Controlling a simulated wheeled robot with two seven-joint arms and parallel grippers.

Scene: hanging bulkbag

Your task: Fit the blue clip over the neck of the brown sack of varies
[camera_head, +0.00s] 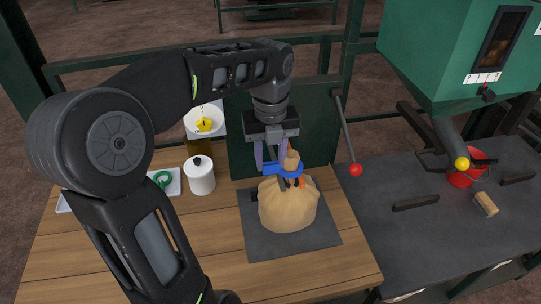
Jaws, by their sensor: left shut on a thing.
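The brown sack (288,210) stands upright and full on a dark square mat on the wooden table. Its gathered neck (292,158) points up. The blue clip (288,170) is level with the neck and passes across its front; I cannot tell whether it fully surrounds the neck. My left gripper (270,161) points down just above the sack and is shut on the blue clip, at the left of the neck. My gripper hides part of the clip and the neck's left side. My right gripper is not in view.
A white canister (199,175), a tray with a green ring (162,179) and a pan with a yellow thing (204,125) are left of the sack. A lever with a red knob (356,170) is to the right.

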